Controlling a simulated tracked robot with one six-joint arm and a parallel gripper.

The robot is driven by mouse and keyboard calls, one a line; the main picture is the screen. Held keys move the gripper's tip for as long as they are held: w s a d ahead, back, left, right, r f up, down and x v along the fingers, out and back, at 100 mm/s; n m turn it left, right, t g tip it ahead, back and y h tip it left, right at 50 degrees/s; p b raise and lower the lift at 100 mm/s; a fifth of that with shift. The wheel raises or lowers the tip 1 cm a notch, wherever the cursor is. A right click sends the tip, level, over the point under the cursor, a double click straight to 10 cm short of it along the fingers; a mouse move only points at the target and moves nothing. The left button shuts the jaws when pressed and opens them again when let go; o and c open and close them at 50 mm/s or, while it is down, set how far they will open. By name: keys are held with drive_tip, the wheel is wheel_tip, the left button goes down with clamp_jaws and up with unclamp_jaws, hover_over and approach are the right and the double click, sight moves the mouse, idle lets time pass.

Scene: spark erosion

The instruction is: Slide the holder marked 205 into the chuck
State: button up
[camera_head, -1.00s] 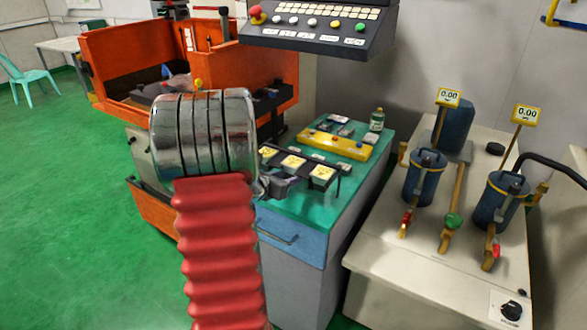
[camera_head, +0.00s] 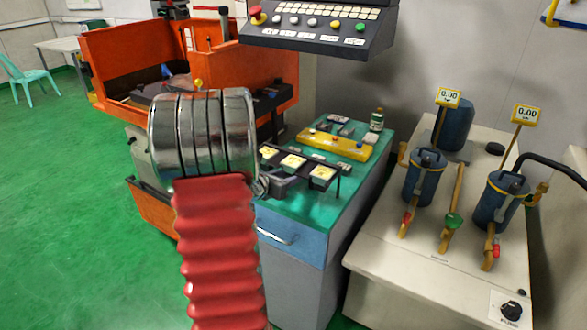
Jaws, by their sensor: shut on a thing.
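The metal rings and red bellows of my own arm fill the left middle of the view. They hide my gripper and whatever it may hold. A dark rack (camera_head: 338,186) with several yellow-and-white tags stands on the green-topped cabinet, just right of my arm. The tags' marks are too small to read, so I cannot tell which holder is 205. A grey block (camera_head: 283,186) shows under the tags, beside my arm's rings. I cannot pick out the chuck; the inside of the orange tank (camera_head: 110,58) is partly covered by my arm.
A yellow bar tool (camera_head: 345,147) and a small green bottle (camera_head: 377,120) lie and stand on the green top (camera_head: 300,222). A control panel (camera_head: 320,35) hangs above. A pale bench (camera_head: 400,280) with blue canisters stands right. Green floor (camera_head: 70,200) is free at left.

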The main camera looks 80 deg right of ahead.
drive_tip(key=w+a, duration=0.5)
drive_tip(key=a, duration=0.6)
drive_tip(key=shift+a, duration=0.4)
idle(1.7)
drive_tip(key=w+a+n+t, duration=0.35)
drive_tip(key=w+a, duration=0.25)
drive_tip(key=w, duration=0.4)
drive_tip(key=w+a+n+t, duration=0.35)
drive_tip(key=w+a, duration=0.25)
drive_tip(key=w, duration=0.5)
drive_tip(key=w+a+n+t, duration=0.2)
drive_tip(key=w+a+t, duration=0.3)
drive_tip(key=w, duration=0.5)
drive_tip(key=w+a+n+t+y, duration=0.2)
drive_tip(key=w+a+n+y, duration=0.1)
drive_tip(key=a, duration=0.9)
drive_tip(key=w+a+n+t+y, duration=0.2)
drive_tip(key=w+a, duration=0.4)
drive_tip(key=a, duration=0.6)
drive_tip(key=w+a+n+t+y, duration=0.2)
drive_tip(key=w+a+n+y, duration=0.1)
drive_tip(key=a, duration=0.9)
drive_tip(key=shift+w+a+n+y, duration=0.25)
drive_tip(key=shift+w+n, duration=0.4)
drive_tip(key=shift+n, duration=0.45)
